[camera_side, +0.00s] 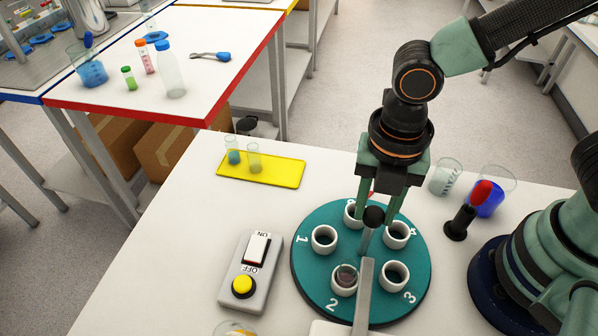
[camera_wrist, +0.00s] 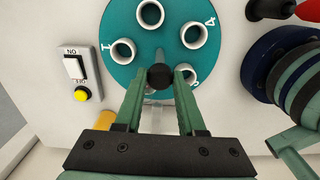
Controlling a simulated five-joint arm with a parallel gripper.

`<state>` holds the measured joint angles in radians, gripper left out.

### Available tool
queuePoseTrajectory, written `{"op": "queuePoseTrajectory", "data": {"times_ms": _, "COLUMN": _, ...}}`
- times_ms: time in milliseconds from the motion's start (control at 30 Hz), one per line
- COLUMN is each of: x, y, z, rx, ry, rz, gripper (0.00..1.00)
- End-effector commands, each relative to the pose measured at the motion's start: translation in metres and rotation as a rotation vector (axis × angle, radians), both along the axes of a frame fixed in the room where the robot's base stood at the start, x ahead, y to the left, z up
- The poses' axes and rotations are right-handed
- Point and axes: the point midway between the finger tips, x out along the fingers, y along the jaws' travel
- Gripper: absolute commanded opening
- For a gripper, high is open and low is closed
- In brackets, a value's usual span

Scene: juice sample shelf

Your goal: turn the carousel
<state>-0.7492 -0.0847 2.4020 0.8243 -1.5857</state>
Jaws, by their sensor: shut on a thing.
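The carousel (camera_side: 315,268) is a teal disc on the white table. It bears several white ring holders and white numbers; it also shows in the wrist view (camera_wrist: 120,72). In the side view, number 1 is at the left, 2 at the front left, 3 at the front right and 4 at the right. A black ball knob (camera_side: 374,215) tops a grey post over the disc. My gripper (camera_side: 376,211) points down with its fingers on either side of this knob, shut on it. The wrist view shows the knob (camera_wrist: 160,77) between my fingertips (camera_wrist: 160,80).
A switch box (camera_side: 250,270) with a yellow button stands left of the carousel. A yellow tray (camera_side: 261,170) with small vials lies behind it. A grey upright bar (camera_side: 363,295) is at the carousel's front.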

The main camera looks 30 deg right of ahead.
Motion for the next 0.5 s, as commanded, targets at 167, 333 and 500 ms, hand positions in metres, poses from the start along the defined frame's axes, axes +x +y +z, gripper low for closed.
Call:
{"op": "queuePoseTrajectory", "data": {"times_ms": 167, "x": 0.0000, "y": 0.0014, "z": 0.0021, "rx": 0.001, "ry": -0.001, "rz": 0.091, "gripper": 0.00}}
{"op": "queuePoseTrajectory", "data": {"times_ms": 333, "x": 0.0000, "y": 0.0013, "z": 0.0021, "rx": 0.001, "ry": -0.001, "rz": 0.170, "gripper": 0.00}}
{"op": "queuePoseTrajectory", "data": {"times_ms": 500, "x": 0.0000, "y": 0.0013, "z": 0.0021, "rx": 0.001, "ry": -0.001, "rz": 0.235, "gripper": 0.00}}
